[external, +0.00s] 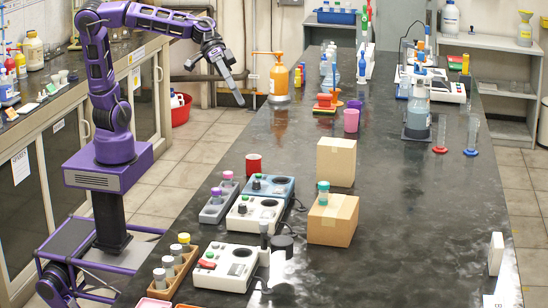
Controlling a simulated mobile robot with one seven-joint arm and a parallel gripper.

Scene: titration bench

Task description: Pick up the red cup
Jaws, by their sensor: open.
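The red cup (254,164) stands upright on the black bench near its left edge, just behind the blue-topped device. My gripper (239,98) is open and empty at the end of my purple arm. It hangs in the air above and behind the cup in the picture, well apart from it, with its fingers pointing down.
A blue-topped instrument (270,188) and a grey vial rack (218,203) stand close in front of the cup. Cardboard boxes (336,162) are to its right. A purple cup (351,120) and an orange bottle (279,78) stand farther back. The bench's right middle is clear.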

